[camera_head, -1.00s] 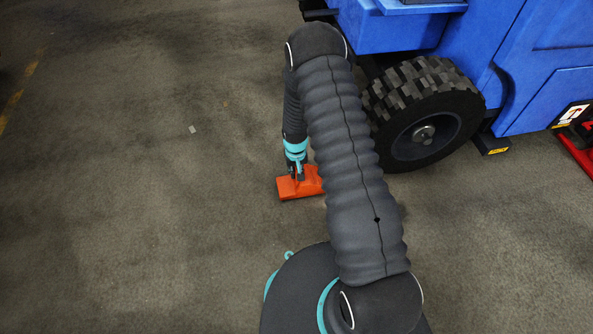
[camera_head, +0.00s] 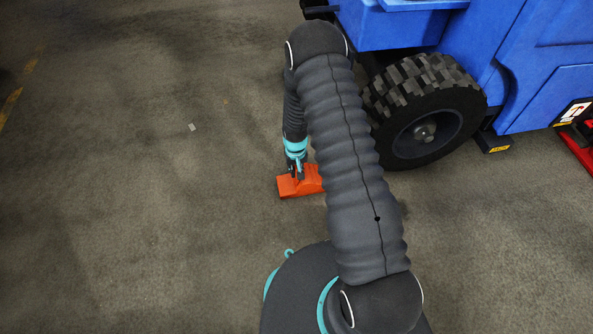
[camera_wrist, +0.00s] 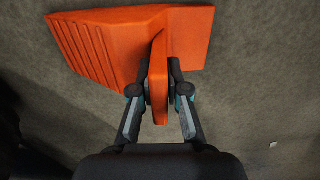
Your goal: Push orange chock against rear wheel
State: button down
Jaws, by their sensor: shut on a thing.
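The orange chock (camera_head: 291,187) sits on the floor to the left of the rear wheel (camera_head: 424,113), with a gap between them; my arm hides the chock's right end. In the wrist view the chock (camera_wrist: 110,45) shows a ribbed face at its left and an upright fin in the middle. My gripper (camera_head: 297,173) points down at the chock from above. In the wrist view my gripper (camera_wrist: 159,92) is shut on the fin, one finger on each side. The wheel is black with a chunky tread and is partly hidden behind my arm.
A blue vehicle (camera_head: 400,28) stands over the wheel at the upper right. A red object (camera_head: 579,150) lies on the floor at the far right edge. The concrete floor (camera_head: 150,200) to the left is open, with one small pale scrap (camera_head: 192,127).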

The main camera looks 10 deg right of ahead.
jog(key=c, duration=1.1)
grip_release()
